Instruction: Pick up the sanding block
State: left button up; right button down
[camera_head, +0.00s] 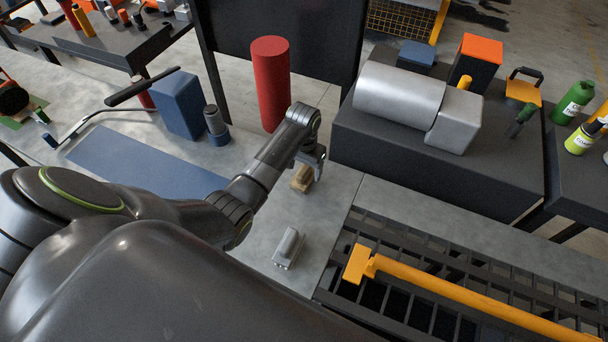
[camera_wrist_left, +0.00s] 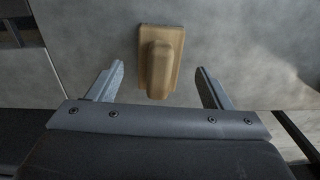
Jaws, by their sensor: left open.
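The tan sanding block (camera_head: 302,179), a flat base with a raised rounded grip, lies on the grey bench top. My left gripper (camera_head: 314,166) is right above and beside it in the head view, partly covering it. In the left wrist view the sanding block (camera_wrist_left: 160,58) appears between the two spread fingers of my left gripper (camera_wrist_left: 160,75), with a clear gap on each side and no contact visible. The left gripper is open and empty. My right gripper does not show.
A grey block of similar shape (camera_head: 288,248) lies nearer on the bench. A red cylinder (camera_head: 270,84) stands behind the gripper. A dark grate (camera_head: 430,316) with a yellow bar tool (camera_head: 455,293) is to the right. A blue mat (camera_head: 140,165) and blue box (camera_head: 179,105) are left.

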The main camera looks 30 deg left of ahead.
aim_at(304, 170)
pick_arm(q)
jog(key=shift+f, duration=1.5)
jog(key=shift+c, duration=0.4)
jog(key=c, duration=1)
jog(key=shift+c, duration=0.2)
notch_tip(304, 170, up, 10)
jog(key=shift+r+b, duration=0.1)
jog(key=shift+b, duration=0.3)
